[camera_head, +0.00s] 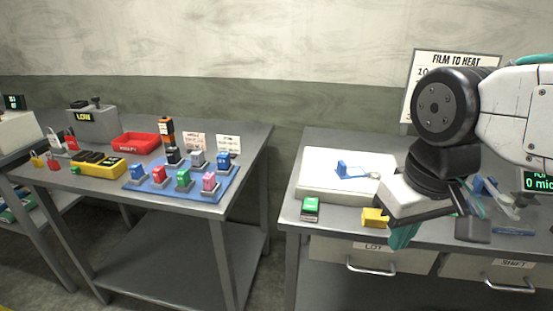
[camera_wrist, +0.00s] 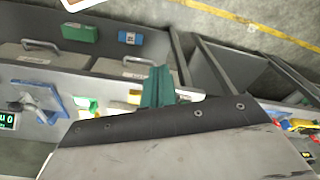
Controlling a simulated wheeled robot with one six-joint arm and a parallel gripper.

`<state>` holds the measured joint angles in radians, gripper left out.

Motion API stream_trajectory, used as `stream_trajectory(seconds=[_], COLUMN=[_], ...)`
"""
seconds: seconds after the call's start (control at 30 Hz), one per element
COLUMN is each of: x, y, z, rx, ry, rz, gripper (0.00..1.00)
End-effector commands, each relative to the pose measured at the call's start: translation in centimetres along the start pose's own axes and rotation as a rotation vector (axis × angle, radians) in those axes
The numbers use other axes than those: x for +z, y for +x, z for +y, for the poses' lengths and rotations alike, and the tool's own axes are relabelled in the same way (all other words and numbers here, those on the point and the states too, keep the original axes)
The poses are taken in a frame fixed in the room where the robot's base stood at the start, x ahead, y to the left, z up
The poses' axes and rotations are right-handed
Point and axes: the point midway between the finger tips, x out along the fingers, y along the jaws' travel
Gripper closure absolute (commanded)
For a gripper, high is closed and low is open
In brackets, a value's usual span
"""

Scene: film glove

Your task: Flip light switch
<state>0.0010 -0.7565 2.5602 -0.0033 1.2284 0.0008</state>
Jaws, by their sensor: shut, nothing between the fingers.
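I cannot pick out a light switch in either view; the visible wall (camera_head: 290,50) shows only a sign. My gripper (camera_head: 402,237) has teal fingers, shut and empty, pointing down at the front edge of the right table (camera_head: 318,147). In the wrist view the teal fingers (camera_wrist: 157,88) show past the dark edge of my wrist. A small yellow block (camera_head: 375,217) is just left of the fingers in the head view. Part of the right table is hidden behind my arm.
A white board (camera_head: 318,174) with a blue item and a green box (camera_head: 310,208) are left of my gripper. Drawers (camera_head: 365,257) with handles are below. The left table (camera_head: 240,160) holds a blue mat of coloured blocks and a red tray (camera_head: 136,143). A gap separates the tables.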

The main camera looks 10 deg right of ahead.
Motion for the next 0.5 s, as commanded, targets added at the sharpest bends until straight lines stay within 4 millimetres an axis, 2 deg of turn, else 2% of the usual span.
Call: stream_trajectory(seconds=[0.13,0.23,0.37,0.5], x=[-0.6,-2.1,-5.4,-9.5], y=[0.8,1.0,1.0,1.1], z=[-0.1,-0.2,-0.3,-0.6], rx=[0.000,-0.001,0.000,0.004], ry=[-0.004,-0.009,0.002,0.042], rz=[-0.050,-0.090,-0.132,-0.163], gripper=[1.00,1.00,1.00,1.00])
